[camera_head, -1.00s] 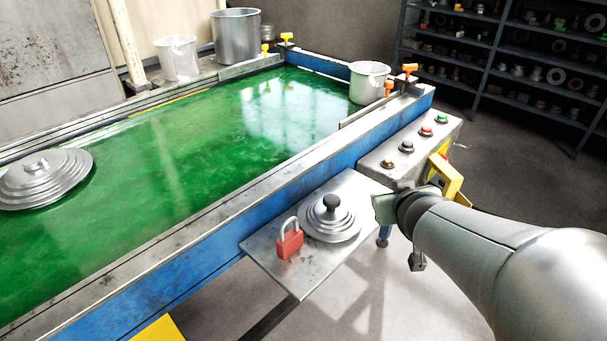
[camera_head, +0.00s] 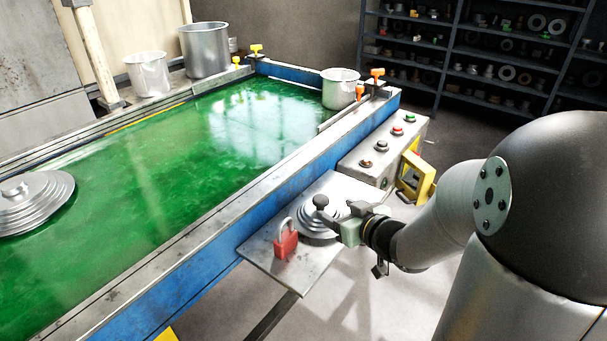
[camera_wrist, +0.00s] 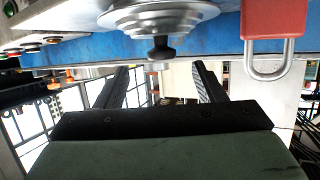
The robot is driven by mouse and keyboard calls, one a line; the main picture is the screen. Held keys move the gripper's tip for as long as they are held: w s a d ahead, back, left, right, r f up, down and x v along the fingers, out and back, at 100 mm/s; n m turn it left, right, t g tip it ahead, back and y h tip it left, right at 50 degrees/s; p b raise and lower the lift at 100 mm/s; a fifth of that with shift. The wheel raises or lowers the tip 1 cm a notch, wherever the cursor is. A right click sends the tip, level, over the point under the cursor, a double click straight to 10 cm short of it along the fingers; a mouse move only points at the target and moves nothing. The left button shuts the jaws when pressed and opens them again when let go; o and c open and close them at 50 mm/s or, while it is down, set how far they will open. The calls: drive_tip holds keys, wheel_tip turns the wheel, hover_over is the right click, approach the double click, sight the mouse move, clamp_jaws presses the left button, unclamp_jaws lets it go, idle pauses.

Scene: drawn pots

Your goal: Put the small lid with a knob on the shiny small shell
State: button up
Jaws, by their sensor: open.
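The small stepped metal lid (camera_head: 312,224) lies on the grey side shelf, its black knob (camera_head: 321,201) pointing up. My gripper (camera_head: 338,217) is open and level beside the knob, on its right. In the wrist view the picture is upside down; the knob (camera_wrist: 162,50) lies just past the fingertips (camera_wrist: 161,68), between their lines, apparently untouched. A small pale metal pot (camera_head: 340,90) stands at the belt's far right corner. Another small pot (camera_head: 148,76) stands behind the belt beside a larger shiny pot (camera_head: 205,50). I cannot tell which small pot is shinier.
A red padlock (camera_head: 286,244) stands on the side shelf (camera_head: 272,259), close left of the lid. A larger stepped lid (camera_head: 35,205) lies on the green belt (camera_head: 150,180). A button box (camera_head: 385,150) and yellow bracket (camera_head: 413,175) are beyond my gripper. The belt's middle is clear.

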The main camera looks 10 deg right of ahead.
sight(317, 199)
drive_tip(key=b+x, duration=0.1)
drive_tip(key=x, duration=0.2)
drive_tip(key=shift+w+a+f, duration=0.1)
drive_tip(key=shift+w+f, duration=0.1)
drive_tip(key=shift+b+x, duration=0.3)
drive_tip(key=shift+x, duration=2.85)
drive_tip(key=shift+a+r, duration=0.1)
drive_tip(key=shift+r, duration=0.1)
drive_tip(key=c, duration=1.2)
